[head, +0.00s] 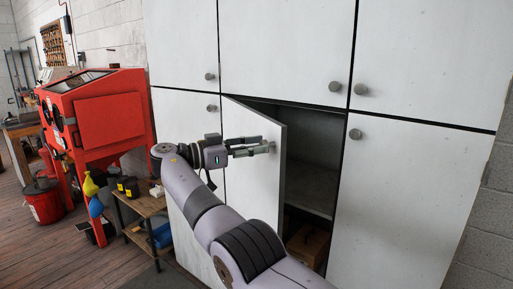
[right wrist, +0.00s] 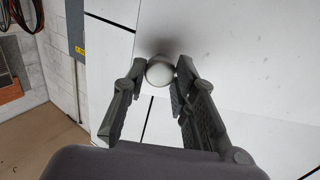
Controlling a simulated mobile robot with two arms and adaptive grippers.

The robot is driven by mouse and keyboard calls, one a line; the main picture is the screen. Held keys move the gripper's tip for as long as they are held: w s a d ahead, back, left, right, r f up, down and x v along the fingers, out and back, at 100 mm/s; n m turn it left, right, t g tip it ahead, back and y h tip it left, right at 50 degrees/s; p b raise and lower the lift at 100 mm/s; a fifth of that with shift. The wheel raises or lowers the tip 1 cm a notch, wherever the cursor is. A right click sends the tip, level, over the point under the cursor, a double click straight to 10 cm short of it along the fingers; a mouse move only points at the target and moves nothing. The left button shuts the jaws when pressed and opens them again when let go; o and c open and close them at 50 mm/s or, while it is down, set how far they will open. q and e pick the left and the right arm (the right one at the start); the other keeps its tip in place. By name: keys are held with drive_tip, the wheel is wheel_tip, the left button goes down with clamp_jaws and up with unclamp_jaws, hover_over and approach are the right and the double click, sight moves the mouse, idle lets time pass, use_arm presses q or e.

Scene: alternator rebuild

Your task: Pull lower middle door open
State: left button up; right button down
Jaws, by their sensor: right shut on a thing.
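The lower middle door (head: 255,165) of the white cabinet stands partly open, swung out on its left side hinge. A dark gap shows at its right edge, with a shelf (head: 312,188) inside. My right gripper (head: 268,147) is at the door's upper right part. In the right wrist view its two fingers (right wrist: 160,78) are shut on the round door knob (right wrist: 160,71), one on each side. The knob is mostly hidden by the fingers in the head view. My left gripper is not in view.
A cardboard box (head: 308,245) sits low inside the cabinet. The neighbouring doors, such as the lower right one (head: 400,200), are shut. A red blasting cabinet (head: 110,115) and a small wooden table (head: 145,205) stand to the left.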

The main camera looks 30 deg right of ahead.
drive_tip(key=c, duration=1.6)
unclamp_jaws()
drive_tip(key=shift+r, duration=0.1)
drive_tip(key=o, duration=0.3)
